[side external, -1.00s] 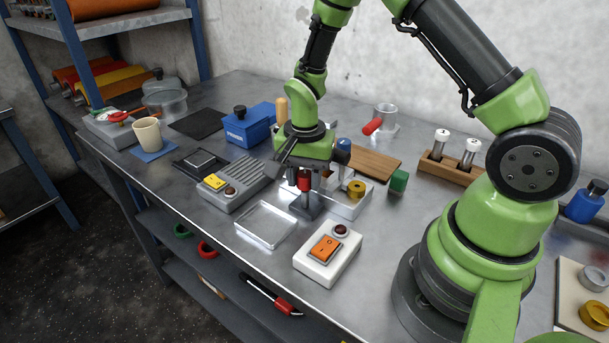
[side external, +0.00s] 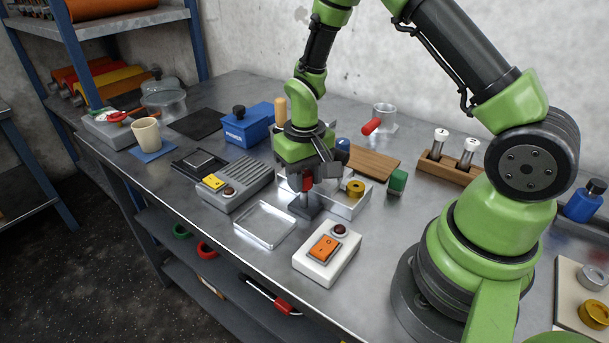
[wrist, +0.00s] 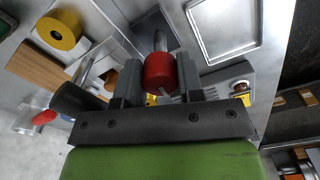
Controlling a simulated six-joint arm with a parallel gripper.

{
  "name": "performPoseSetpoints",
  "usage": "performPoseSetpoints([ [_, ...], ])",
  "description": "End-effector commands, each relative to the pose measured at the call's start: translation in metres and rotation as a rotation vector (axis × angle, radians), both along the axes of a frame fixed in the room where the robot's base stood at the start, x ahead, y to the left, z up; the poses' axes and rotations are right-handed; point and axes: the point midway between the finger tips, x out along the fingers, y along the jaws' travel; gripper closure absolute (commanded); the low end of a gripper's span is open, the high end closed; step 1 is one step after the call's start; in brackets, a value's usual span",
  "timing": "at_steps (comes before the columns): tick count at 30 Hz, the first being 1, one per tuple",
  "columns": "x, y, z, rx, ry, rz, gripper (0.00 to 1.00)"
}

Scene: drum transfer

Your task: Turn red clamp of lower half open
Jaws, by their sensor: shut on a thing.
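A red cylindrical piece (side external: 307,184), which looks like the red clamp, tops a grey post on a dark square base (side external: 304,207) near the middle of the bench. My gripper (side external: 308,177) points down over it with its fingers closed on the red piece. In the wrist view the red piece (wrist: 159,74) lies between the two grey fingers of my gripper (wrist: 160,80), with the post and base (wrist: 152,27) beyond it. The fingers partly hide the red piece in the side view.
A grey box with a yellow button (side external: 236,185) is at left. A white tray with a yellow ring (side external: 355,188) is close behind at right.

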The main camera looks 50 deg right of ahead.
Motion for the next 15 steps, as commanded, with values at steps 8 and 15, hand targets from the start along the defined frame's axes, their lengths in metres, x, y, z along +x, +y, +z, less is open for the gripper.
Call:
performPoseSetpoints([
  [8, 0.0007, -0.0007, 0.0011, -0.001, -0.003, 0.089, 0.89],
  [15, 0.0008, -0.0007, 0.0011, -0.001, -0.004, 0.109, 0.89],
])
